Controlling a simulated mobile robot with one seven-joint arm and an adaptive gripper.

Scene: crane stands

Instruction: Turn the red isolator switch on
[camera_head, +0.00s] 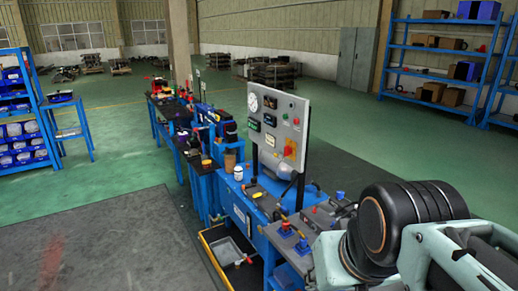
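An upright light grey control panel (273,142) stands on the blue bench, right of the picture's middle. A yellow-orange plate with a red part (290,149), which looks like the red isolator switch, sits on the panel's lower right. The switch is too small here to read its position. My arm's large black and pale links fill the lower right, in front of and to the right of the panel. My gripper is not visible in this view.
The panel also carries a round gauge (253,102), dark displays and small buttons. The blue bench (257,241) holds levers and small red and blue parts. A grey tray (232,252) sits low at its left. Open green floor lies left; blue shelves (437,50) stand back right.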

